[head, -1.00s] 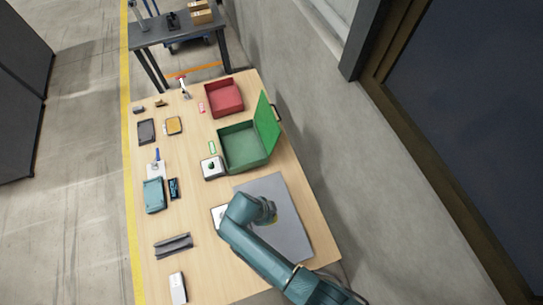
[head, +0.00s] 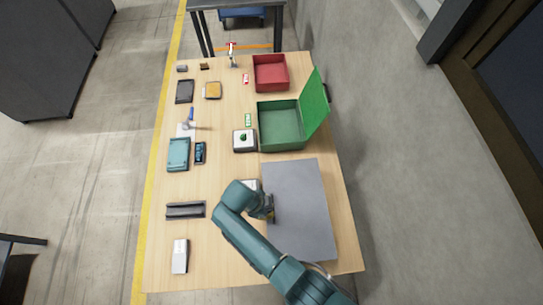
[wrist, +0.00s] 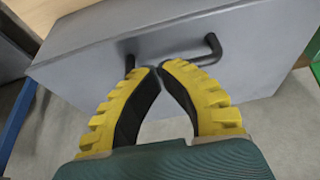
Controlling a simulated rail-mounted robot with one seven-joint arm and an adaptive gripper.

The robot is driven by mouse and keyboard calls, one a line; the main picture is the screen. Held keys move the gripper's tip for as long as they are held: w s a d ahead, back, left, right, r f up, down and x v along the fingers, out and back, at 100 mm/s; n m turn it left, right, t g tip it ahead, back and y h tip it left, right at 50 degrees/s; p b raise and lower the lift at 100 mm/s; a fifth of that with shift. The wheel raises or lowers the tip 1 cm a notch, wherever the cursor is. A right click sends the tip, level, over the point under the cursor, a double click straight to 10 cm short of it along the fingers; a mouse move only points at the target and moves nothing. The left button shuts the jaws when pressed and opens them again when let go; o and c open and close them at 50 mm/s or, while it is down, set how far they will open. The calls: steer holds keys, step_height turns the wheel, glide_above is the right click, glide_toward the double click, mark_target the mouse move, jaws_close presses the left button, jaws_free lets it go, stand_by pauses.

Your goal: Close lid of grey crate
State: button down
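The grey crate (head: 303,198) shows in the head view as a broad flat grey panel at the table's front right. No inside of the crate shows, and its lid appears to lie flat over it. In the wrist view a smooth grey face (wrist: 255,65) fills the upper middle and carries a black bar handle (wrist: 213,48). My gripper (head: 269,209) is at the left part of the grey panel. In the wrist view the yellow-backed fingers of my gripper (wrist: 155,69) meet at their tips in front of the handle. Nothing shows between them; contact is unclear.
A green crate (head: 281,147) with its lid (head: 315,103) raised stands behind the grey one. An open red box (head: 271,88) is farther back. A button box (head: 244,140) stands beside the green crate. Small items, including a teal case (head: 178,154), lie along the table's left side.

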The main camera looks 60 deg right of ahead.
steer(key=shift+w+a+f, duration=0.1)
steer(key=shift+f, duration=0.25)
step_height(320, 180, up, 5)
steer(key=p, duration=0.4)
steer(key=w+a+b, duration=0.4)
steer(key=w+a, duration=0.2)
steer(key=w, duration=0.3)
steer(key=shift+f, duration=0.25)
